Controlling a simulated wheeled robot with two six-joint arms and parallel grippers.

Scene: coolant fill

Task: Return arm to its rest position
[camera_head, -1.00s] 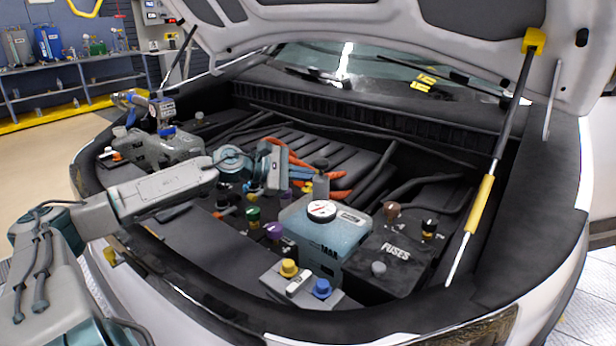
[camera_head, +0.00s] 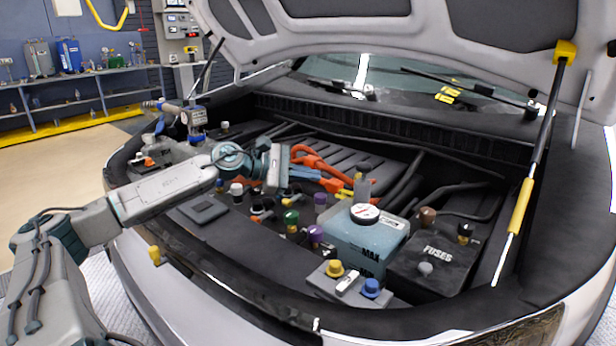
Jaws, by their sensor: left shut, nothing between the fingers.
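My left arm (camera_head: 160,195) comes in from the left and reaches over the front of the open engine bay. My left gripper (camera_head: 285,178) is at its end, above the bay and left of the coolant reservoir; it is shut and empty, and its fingertips are hard to make out against the hoses. The reservoir (camera_head: 350,240) is a translucent blue tank marked MAX with a white round cap (camera_head: 365,213) on top. A grey bottle-like part (camera_head: 363,186) shows just behind the cap. My right gripper is not in view.
Orange cables (camera_head: 315,160) lie right beside the gripper. Several coloured caps, including a green one (camera_head: 291,217), sit below it. The fuse box (camera_head: 430,265) is right of the reservoir. A yellow-sleeved hood strut (camera_head: 521,205) stands at right, and the raised hood (camera_head: 420,50) is above.

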